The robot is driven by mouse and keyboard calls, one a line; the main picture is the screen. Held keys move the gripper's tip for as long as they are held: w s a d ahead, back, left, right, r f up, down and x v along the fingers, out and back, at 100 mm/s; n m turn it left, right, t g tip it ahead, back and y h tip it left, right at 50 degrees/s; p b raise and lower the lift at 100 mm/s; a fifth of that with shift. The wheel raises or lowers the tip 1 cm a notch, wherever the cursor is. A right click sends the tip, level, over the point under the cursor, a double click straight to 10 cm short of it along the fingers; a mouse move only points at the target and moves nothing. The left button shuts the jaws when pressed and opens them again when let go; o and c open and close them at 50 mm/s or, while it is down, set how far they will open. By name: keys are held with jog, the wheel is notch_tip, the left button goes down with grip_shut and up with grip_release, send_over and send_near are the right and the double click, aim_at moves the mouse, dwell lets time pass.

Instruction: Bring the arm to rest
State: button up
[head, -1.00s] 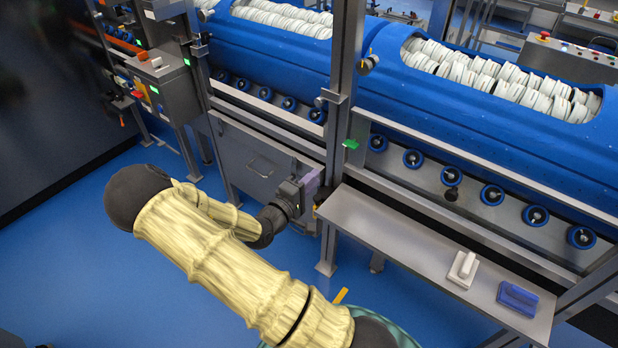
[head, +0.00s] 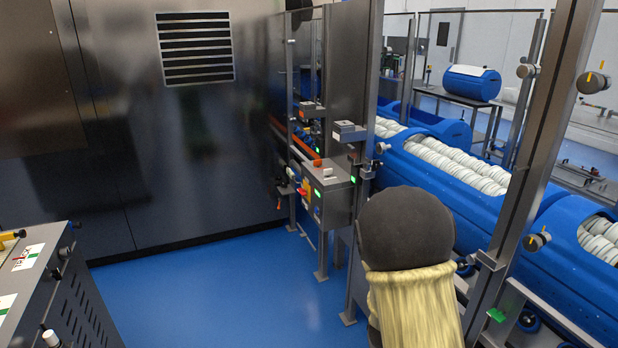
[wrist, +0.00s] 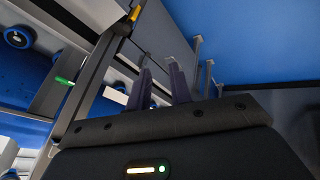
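My gripper (wrist: 160,86) shows in the wrist view. Its two purple fingers stand apart with a gap between them, and nothing is held there. In the head view the gripper is out of sight; only part of my arm, with a dark elbow and a cream cover, shows at the lower right. In the wrist view a metal post (wrist: 92,90) of the machine frame is to the left of the fingers. I cannot tell how far it is from them.
The blue tub carriers (head: 436,190) with white contents run along the right behind metal posts. A control box (head: 330,190) stands left of my elbow. A dark cabinet (head: 55,295) is at the lower left. Open blue floor (head: 215,285) lies between.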

jog(key=s+a+r+g+y+p, duration=0.1)
jog(key=s+a+r+y+p, duration=0.1)
jog(key=s+r, duration=0.4)
jog(key=s+a+r+g+y+p, duration=0.1)
jog(key=s+a+r+p, duration=0.1)
jog(key=s+r, duration=0.4)
notch_tip(320, 180, up, 3)
jog(key=shift+s+a+r+g+y, duration=0.1)
jog(key=shift+s+a+g+y, duration=0.3)
jog(key=shift+a, duration=0.5)
jog(key=shift+w, duration=0.15)
